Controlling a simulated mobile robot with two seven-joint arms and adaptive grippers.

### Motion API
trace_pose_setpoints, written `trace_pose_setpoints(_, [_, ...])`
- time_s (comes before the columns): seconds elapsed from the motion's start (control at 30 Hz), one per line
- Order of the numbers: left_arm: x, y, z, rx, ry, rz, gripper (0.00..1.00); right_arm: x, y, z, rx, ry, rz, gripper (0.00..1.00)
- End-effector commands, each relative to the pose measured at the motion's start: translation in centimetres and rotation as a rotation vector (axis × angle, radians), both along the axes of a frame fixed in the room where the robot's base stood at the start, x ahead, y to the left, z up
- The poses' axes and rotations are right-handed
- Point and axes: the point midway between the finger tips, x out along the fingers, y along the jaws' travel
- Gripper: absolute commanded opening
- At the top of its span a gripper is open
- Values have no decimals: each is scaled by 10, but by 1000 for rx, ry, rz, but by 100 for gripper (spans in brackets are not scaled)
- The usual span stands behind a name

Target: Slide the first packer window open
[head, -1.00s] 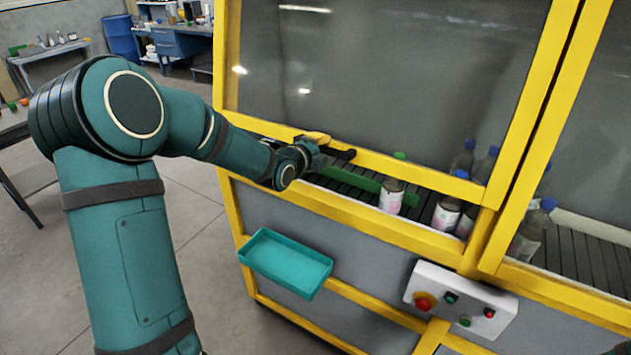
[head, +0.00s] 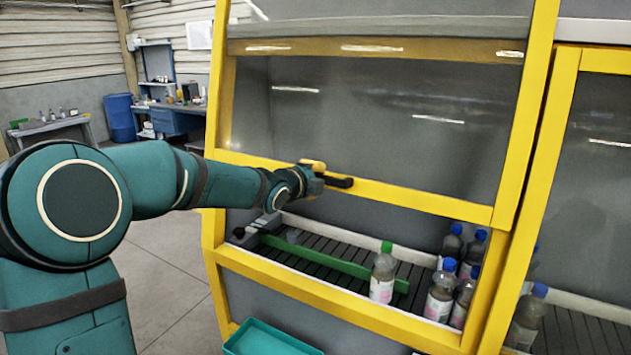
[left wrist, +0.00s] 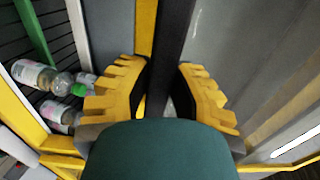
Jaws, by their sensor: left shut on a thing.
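The first packer window (head: 380,130) is a clear pane in a yellow frame. Its bottom rail (head: 420,197) is raised well above the sill, leaving an opening over the conveyor. A black bar handle (head: 338,182) is on that rail. My left gripper (head: 314,178) is shut on the handle at its left end. In the left wrist view the dark handle (left wrist: 172,45) runs between the yellow fingers of my left gripper (left wrist: 160,90). My right gripper is not in view.
Several bottles stand inside, including a green-capped bottle (head: 383,275) beside a green guide rail (head: 330,262). A teal tray (head: 268,340) hangs on the front below. A second window (head: 590,170) is at the right. Open floor lies left.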

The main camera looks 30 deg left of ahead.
Motion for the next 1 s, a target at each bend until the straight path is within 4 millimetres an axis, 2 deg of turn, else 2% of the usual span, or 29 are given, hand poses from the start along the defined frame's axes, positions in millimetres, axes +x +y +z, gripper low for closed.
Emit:
trace_pose_setpoints(0.13, [0,0,1,0,-4,0,0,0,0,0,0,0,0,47])
trace_pose_setpoints(0.17, [0,0,1,0,-4,0,30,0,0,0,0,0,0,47])
trace_pose_setpoints(0.2, [0,0,1,0,-4,0,44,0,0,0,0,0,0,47])
trace_pose_setpoints(0.23, [0,0,1,0,-3,0,53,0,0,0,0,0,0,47])
trace_pose_setpoints(0.53, [0,0,0,0,0,0,53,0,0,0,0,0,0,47])
trace_pose_setpoints(0.67, [-7,1,2,-1,0,1,53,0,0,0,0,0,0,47])
trace_pose_setpoints(0.77, [-20,1,5,1,-1,1,53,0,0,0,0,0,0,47])
trace_pose_setpoints(1.0, [-66,1,18,1,-4,2,53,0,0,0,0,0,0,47])
